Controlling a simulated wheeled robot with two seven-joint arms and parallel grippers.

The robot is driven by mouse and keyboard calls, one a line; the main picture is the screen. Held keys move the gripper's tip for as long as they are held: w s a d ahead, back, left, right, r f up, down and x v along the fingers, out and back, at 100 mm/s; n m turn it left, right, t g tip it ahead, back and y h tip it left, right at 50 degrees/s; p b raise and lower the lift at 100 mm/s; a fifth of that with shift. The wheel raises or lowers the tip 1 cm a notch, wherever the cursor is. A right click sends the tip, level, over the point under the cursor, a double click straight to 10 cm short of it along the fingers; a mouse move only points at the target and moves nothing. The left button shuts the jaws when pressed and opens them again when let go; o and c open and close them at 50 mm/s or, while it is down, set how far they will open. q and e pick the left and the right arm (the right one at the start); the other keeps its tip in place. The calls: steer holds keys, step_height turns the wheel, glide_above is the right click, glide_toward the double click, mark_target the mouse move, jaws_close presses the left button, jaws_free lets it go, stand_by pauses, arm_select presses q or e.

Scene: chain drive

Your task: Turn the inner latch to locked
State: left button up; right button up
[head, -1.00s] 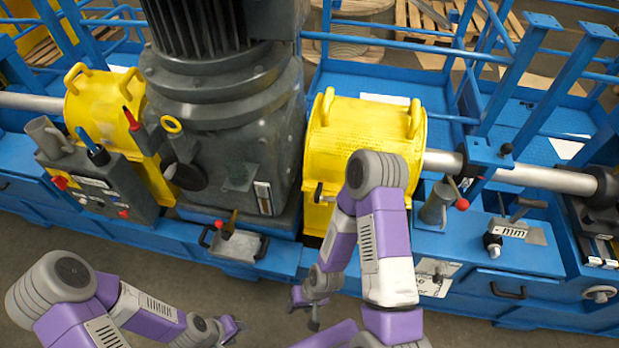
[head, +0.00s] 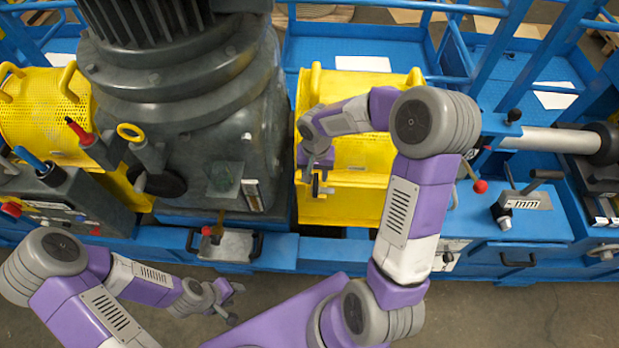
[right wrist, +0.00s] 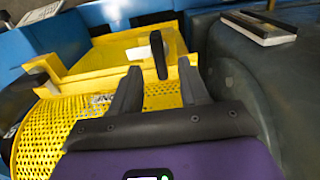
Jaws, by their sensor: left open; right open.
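A yellow perforated guard (head: 345,208) stands right of the big grey motor housing and also fills much of the right wrist view (right wrist: 45,130). A dark latch handle (right wrist: 158,55) stands out near the guard's edge; it looks upright in that view. My right gripper (right wrist: 160,82) is open, with one finger to each side of the handle's line; the handle shows just beyond the fingertips, and I cannot tell whether they reach it. In the head view the right gripper (head: 317,178) is at the guard's front and partly covers the latch. My left gripper (head: 230,302) is open and empty, low in front of the machine.
The grey motor housing (head: 190,120) stands close beside the right gripper. A red-knobbed lever (head: 480,186) and a grey block with a handle (head: 524,199) are on the blue frame at right. The floor in front is clear.

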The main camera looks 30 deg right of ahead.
mark_target(316, 187)
step_height(316, 187, down, 7)
steer(key=shift+s+d+f+b, duration=0.1)
steer(key=shift+s+b, duration=0.05)
steer(key=shift+b, duration=0.6)
jaws_close()
